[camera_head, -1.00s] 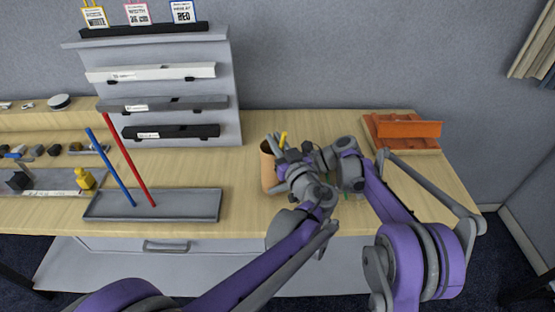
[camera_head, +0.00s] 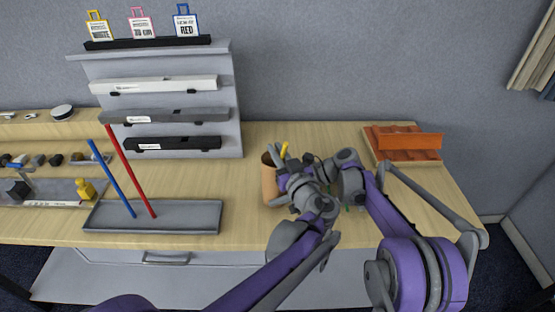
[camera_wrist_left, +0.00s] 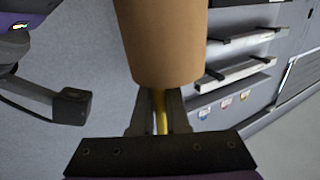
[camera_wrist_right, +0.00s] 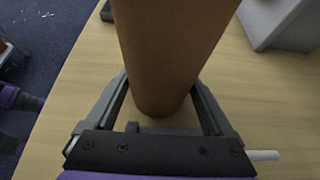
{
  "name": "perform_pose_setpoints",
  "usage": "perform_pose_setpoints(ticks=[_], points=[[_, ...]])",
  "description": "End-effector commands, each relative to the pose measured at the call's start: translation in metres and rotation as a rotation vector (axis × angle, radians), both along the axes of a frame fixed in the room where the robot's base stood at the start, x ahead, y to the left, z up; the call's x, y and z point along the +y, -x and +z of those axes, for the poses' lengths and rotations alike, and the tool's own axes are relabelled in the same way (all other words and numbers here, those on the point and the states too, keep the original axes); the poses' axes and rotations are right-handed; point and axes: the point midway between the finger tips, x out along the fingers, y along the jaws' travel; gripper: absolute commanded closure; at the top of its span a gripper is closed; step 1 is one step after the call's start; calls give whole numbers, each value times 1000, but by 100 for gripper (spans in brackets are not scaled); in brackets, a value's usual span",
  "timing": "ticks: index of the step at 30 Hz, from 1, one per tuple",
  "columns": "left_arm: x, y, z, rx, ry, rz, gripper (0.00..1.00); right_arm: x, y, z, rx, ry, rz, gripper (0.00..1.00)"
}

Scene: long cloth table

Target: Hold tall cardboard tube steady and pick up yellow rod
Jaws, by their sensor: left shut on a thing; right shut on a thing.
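The brown cardboard tube (camera_head: 269,183) stands upright on the table, its dark open mouth facing up; it also shows in the left wrist view (camera_wrist_left: 163,40) and the right wrist view (camera_wrist_right: 170,50). The yellow rod (camera_head: 284,150) shows just right of the tube's mouth. My left gripper (camera_wrist_left: 160,98) is shut on the yellow rod (camera_wrist_left: 160,112), close by the tube's mouth. My right gripper (camera_wrist_right: 160,88) is shut around the tube low down near the table. In the head view my arms overlap and hide most of the right gripper (camera_head: 288,197) and the rod's lower part.
A grey tray (camera_head: 150,216) with a blue rod (camera_head: 112,178) and a red rod (camera_head: 131,170) lies to the left. A grey stepped rack (camera_head: 232,120) stands behind it. An orange holder (camera_head: 410,142) sits at the back right. Clear table lies between tray and tube.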

Motion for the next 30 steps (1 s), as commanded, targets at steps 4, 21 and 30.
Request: perform_pose_setpoints(ticks=[4, 21, 30], points=[[0, 1, 25, 0, 0, 0, 100, 0, 0, 0, 0, 0, 0, 44], [0, 0, 95, 0, 0, 0, 100, 0, 0, 0, 0, 0, 0, 44], [0, 0, 94, 0, 0, 0, 100, 0, 0, 0, 0, 0, 0, 0]])
